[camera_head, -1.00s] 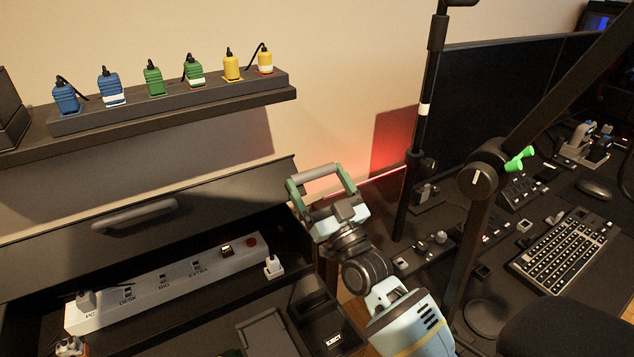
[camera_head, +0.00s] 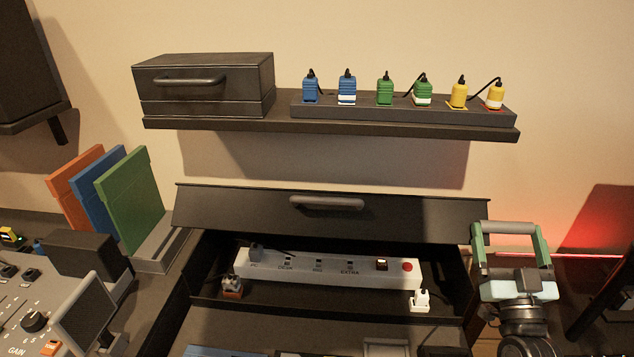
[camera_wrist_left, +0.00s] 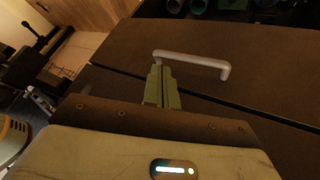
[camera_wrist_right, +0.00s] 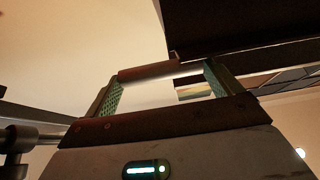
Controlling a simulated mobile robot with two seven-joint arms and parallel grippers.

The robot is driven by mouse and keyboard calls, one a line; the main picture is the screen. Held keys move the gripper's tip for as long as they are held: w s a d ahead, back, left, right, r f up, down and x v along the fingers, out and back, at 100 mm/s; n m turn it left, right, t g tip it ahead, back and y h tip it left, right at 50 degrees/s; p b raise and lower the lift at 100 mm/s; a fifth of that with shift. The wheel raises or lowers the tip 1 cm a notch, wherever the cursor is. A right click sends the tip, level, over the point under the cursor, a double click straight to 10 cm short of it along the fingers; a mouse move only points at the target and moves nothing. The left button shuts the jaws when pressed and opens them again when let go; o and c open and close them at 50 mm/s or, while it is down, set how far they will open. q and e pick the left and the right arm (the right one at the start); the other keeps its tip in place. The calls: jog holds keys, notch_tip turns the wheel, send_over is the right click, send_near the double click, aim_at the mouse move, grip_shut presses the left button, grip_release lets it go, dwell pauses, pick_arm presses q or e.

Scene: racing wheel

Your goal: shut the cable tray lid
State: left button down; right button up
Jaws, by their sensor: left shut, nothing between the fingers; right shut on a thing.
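The cable tray lid (camera_head: 400,217) is a long dark panel with a grey bar handle (camera_head: 327,203). It stands raised and tilted behind the open tray. A white power strip (camera_head: 330,268) lies inside the tray. My right gripper (camera_head: 508,235) is to the right of the lid, apart from it. Its green fingers are spread and shut on a grey cylindrical bar (camera_head: 510,227), which also shows in the right wrist view (camera_wrist_right: 148,71). My left gripper (camera_wrist_left: 162,85) is shut and empty, close to a grey handle (camera_wrist_left: 195,59) on a dark panel; I cannot tell whether they touch.
A shelf (camera_head: 330,128) above holds a closed dark box (camera_head: 205,85) and several coloured plugs. Upright coloured folders (camera_head: 130,200) and a mixer panel (camera_head: 35,320) stand at left. The wall between shelf and lid is clear.

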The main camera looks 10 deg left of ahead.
pick_arm(q)
jog(key=w+d+r+m+g, duration=0.1)
jog(key=w+d+r, duration=0.3)
jog(key=r, duration=0.2)
jog(key=w+d+r+m+g+h, duration=0.1)
jog(key=w+d+r, duration=0.3)
jog(key=r, duration=0.1)
jog(key=w+d+r+m+g+h, duration=0.1)
jog(key=w+d+r, duration=0.4)
jog(key=r, duration=0.1)
jog(key=shift+w+r+m+g, duration=0.1)
jog(key=shift+r+m+g, duration=0.2)
jog(key=w+a+r+n+t+y, duration=0.1)
jog(key=w+a+r+n+y, duration=0.15)
jog(key=w+r, duration=0.55)
jog(key=w+a+r+n+t+y, duration=0.15)
jog(key=w+a+r, duration=0.35)
jog(key=r, duration=0.5)
jog(key=w+a+r+n+y, duration=0.1)
jog(key=a+r, duration=0.1)
jog(key=r, duration=0.5)
jog(key=w+a+r+n+t+y, duration=0.1)
jog(key=a+r+n+y, duration=0.1)
jog(key=r, duration=0.5)
jog(key=w+a+r+n+y, duration=0.1)
jog(key=a+r, duration=0.2)
jog(key=r, duration=0.5)
jog(key=shift+w+t+y, duration=0.3)
jog(key=shift+t, duration=0.05)
jog(key=shift+a, duration=0.1)
